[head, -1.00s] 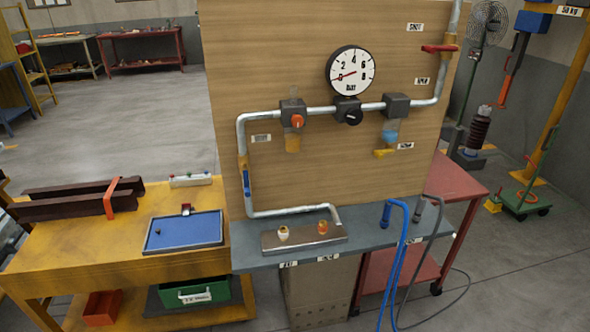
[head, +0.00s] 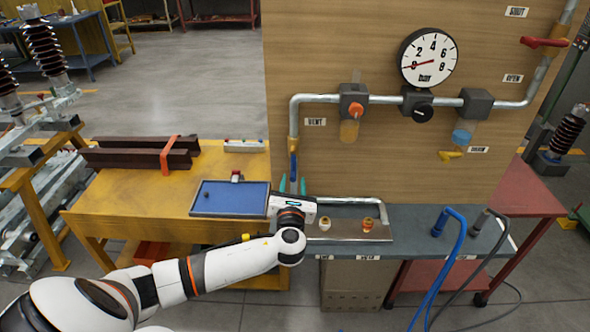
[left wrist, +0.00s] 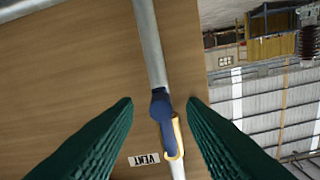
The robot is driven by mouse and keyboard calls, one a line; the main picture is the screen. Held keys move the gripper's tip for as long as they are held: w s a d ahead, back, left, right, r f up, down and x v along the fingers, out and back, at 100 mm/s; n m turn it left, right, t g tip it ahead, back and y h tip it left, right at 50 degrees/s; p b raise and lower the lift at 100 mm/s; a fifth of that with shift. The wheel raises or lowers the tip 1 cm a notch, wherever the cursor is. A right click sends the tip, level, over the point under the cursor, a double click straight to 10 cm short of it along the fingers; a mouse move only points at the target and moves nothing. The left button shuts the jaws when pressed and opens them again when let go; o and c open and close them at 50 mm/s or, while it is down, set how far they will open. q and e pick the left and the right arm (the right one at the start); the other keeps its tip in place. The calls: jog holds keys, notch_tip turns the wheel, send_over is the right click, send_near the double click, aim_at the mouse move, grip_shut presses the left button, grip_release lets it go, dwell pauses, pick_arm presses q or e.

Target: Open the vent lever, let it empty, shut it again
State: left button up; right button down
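The vent lever (head: 293,165) is a slim blue handle on the left vertical pipe, below a brass fitting. It lies roughly along the pipe. It also shows in the left wrist view (left wrist: 166,125), with the VENT label (left wrist: 145,160) beside it. My left gripper (head: 292,186) is open just in front of the pipe, below or at the lever's lower end. In the left wrist view its green fingers (left wrist: 160,108) stand either side of the lever, apart from it. The round gauge (head: 428,59) has its red needle near 0. My right gripper is out of view.
The wooden panel (head: 375,165) carries the pipes, an orange-knobbed regulator (head: 354,106) and a red shut/open lever (head: 545,42). A blue tray (head: 230,198) lies on the yellow bench to the left. Blue and grey hoses stand on the shelf (head: 410,218) at right.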

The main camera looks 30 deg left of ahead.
aim_at(293, 174)
pick_arm(q)
jog(key=x, duration=0.5)
jog(key=shift+a, duration=0.1)
grip_shut()
